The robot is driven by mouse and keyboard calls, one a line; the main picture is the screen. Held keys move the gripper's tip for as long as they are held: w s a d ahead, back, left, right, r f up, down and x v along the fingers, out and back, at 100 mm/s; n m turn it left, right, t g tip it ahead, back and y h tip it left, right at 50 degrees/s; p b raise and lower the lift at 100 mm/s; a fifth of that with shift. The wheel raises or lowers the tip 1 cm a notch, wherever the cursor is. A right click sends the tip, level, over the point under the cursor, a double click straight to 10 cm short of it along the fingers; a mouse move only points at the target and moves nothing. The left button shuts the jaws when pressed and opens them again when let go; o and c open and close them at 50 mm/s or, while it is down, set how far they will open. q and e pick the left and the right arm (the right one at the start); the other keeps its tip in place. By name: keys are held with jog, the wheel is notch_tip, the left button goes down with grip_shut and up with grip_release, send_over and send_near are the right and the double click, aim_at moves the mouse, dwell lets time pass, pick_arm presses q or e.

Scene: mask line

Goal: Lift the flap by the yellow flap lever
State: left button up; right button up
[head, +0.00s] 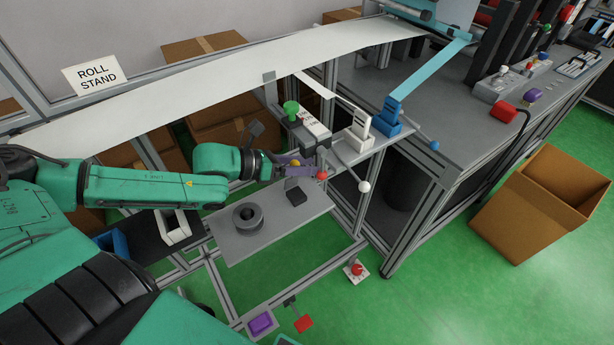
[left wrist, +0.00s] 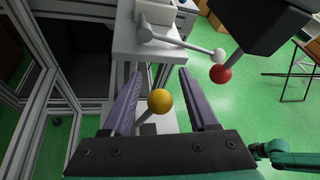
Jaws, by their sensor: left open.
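The yellow flap lever is a rod with a yellow ball (left wrist: 159,101), showing between my left gripper's fingers in the left wrist view. In the head view only a little of the yellow ball (head: 295,163) shows beside the fingers. My left gripper (head: 303,168) has purple fingers and is open; its fingers (left wrist: 157,92) stand on either side of the ball, with gaps visible. I cannot tell how deep the ball sits between them. The flap itself cannot be made out. My right gripper is not in view.
A red ball lever (left wrist: 221,73) and a white ball lever (left wrist: 218,54) are close on the right of the left fingers. A grey shelf with a dark roll (head: 248,215) lies below the arm. A white web (head: 200,88) runs above.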

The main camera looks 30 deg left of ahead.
pick_arm(q)
grip_shut()
dwell(1.4)
